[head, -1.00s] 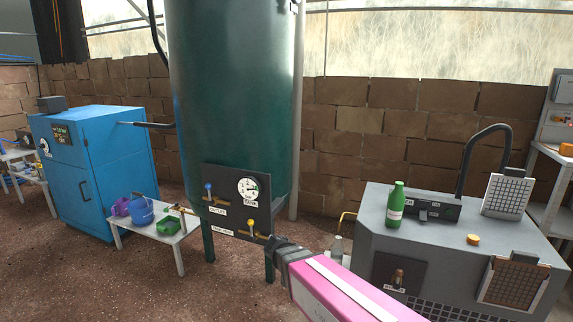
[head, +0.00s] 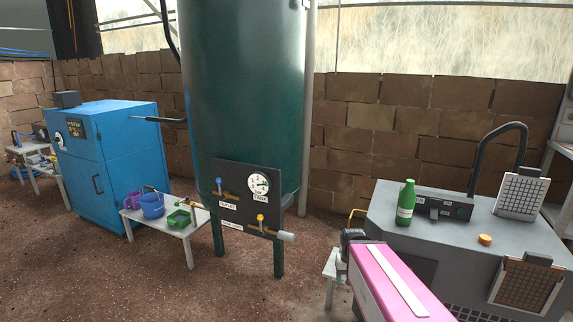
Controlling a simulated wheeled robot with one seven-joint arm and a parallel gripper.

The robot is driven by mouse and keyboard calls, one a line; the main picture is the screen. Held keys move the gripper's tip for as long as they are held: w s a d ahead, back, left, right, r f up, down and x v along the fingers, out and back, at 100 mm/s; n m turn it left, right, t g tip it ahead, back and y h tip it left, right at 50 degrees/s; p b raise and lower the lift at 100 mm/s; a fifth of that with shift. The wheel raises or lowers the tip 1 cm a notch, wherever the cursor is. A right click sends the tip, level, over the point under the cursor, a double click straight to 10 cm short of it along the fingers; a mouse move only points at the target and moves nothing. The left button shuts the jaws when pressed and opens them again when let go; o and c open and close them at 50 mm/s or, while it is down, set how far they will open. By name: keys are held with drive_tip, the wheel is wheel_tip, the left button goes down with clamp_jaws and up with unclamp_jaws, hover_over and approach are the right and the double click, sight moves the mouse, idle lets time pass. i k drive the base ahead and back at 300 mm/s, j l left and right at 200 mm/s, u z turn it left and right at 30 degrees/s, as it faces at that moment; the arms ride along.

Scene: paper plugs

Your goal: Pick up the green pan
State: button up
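The green pan (head: 178,219) is a small open container on a low white bench (head: 165,231), left of the big green tank. It sits at the bench's right part, beside a blue bucket, partly behind a tap. My gripper (head: 353,237) is the dark end of my pink arm, at lower centre right. It is well to the right of the pan, apart from it. Its fingers are not clear, so I cannot tell whether it is open or shut.
A blue bucket (head: 152,206) and a purple jug (head: 133,200) share the bench. The tank's gauge panel (head: 247,197) with taps stands between bench and gripper. A grey machine (head: 470,250) with a green bottle (head: 405,203) is at right. Floor before the bench is clear.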

sight(180, 218)
drive_tip(key=u, duration=1.3)
